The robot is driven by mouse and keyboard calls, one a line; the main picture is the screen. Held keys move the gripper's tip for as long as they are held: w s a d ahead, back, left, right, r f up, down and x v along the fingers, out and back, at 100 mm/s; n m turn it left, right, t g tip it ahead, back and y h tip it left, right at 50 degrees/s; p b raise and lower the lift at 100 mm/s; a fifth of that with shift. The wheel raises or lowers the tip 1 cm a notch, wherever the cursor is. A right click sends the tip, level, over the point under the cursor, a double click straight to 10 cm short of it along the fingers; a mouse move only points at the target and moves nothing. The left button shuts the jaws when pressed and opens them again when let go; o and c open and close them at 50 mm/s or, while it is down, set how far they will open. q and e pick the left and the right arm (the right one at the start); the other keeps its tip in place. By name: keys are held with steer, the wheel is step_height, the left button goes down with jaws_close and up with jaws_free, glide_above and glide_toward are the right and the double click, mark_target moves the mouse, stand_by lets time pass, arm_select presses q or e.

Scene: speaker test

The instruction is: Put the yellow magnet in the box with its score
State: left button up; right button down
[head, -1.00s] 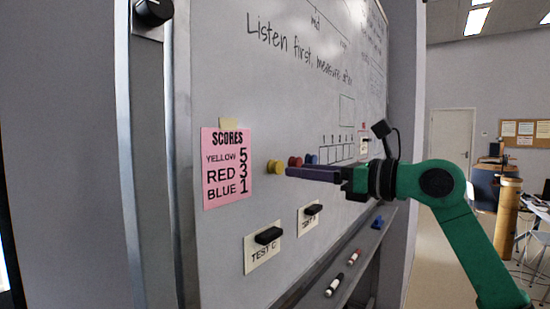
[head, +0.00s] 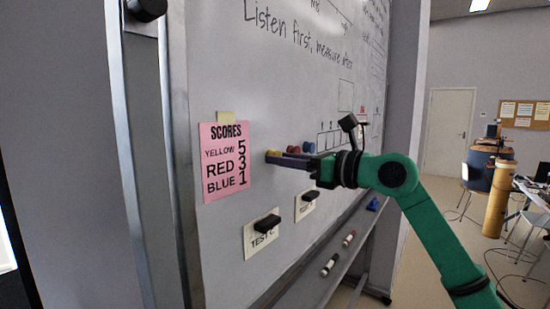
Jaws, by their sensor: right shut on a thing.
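The yellow magnet (head: 274,154) is on the whiteboard, just right of the pink score note (head: 224,161). My right gripper (head: 270,157) reaches in from the right and its long dark fingers are shut on the yellow magnet, partly covering it. A red magnet (head: 292,149) and a blue magnet (head: 309,147) sit just right of it, behind the fingers. The note reads yellow 5, red 3, blue 1. A row of drawn boxes (head: 328,139) lies farther right on the board; my gripper hides part of it and its labels are too small to read. My left gripper is out of view.
Two cards with black clips, one marked TEST C (head: 262,239) and another (head: 306,205), hang below. The tray (head: 338,244) holds markers (head: 330,265) and a blue object (head: 373,204). A larger empty drawn rectangle (head: 346,95) is above the boxes.

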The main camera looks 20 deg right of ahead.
steer(key=shift+s, duration=0.1)
steer(key=b+v, duration=0.5)
steer(key=v, duration=0.2)
stand_by(1.4)
steer(key=shift+r, duration=0.1)
